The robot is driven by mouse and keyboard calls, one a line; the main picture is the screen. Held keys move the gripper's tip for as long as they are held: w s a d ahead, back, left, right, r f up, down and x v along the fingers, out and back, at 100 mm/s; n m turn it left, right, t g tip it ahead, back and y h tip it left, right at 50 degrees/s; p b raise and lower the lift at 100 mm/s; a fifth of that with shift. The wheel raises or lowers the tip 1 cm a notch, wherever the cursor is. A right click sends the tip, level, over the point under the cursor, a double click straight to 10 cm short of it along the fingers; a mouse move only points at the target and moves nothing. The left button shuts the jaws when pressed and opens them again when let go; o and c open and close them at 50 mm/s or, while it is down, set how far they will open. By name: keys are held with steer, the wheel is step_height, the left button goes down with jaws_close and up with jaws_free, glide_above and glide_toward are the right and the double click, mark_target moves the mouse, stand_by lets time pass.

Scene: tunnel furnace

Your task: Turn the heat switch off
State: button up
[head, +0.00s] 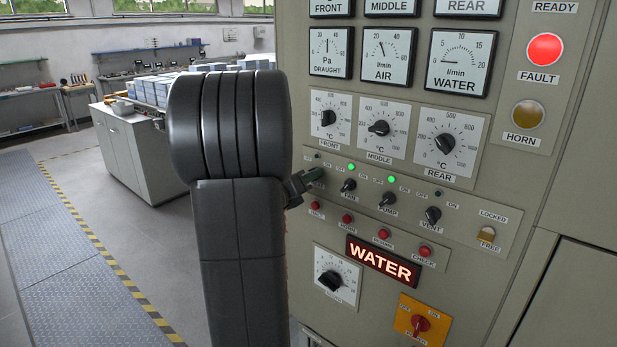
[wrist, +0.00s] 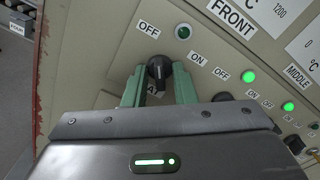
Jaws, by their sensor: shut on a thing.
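The heat switch (wrist: 159,70) is a black rotary knob on the beige panel, with its pointer toward the OFF label in the wrist view. The small lamp (wrist: 183,32) beside it is dark. My gripper (wrist: 158,84) is shut on the knob, one green finger on each side. Part of the label below the knob is hidden by the gripper. In the head view my gripper (head: 305,182) reaches the left end of the switch row, and the knob is mostly hidden there.
To the right are the fan switch (head: 348,186), pump switch (head: 387,199) and vent switch (head: 433,215). The fan and pump lamps are green; the vent lamp is dark. A WATER sign (head: 383,262) and the red FAULT lamp (head: 545,49) are lit. An orange-backed red switch (head: 420,323) sits below.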

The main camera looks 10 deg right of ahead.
stand_by(0.3)
steer(key=o, duration=0.6)
steer(key=shift+o, duration=0.2)
steer(key=b+v, duration=0.2)
steer(key=v, duration=1.1)
steer(key=shift+s+a+b, duration=0.25)
steer(key=shift+a+b, duration=0.05)
steer(key=shift+b, duration=0.05)
steer(key=p+x, duration=0.2)
steer(key=x, duration=1.1)
steer(key=shift+w+d+p, duration=0.25)
steer(key=shift+d+p, duration=0.05)
steer(key=shift+p, duration=0.05)
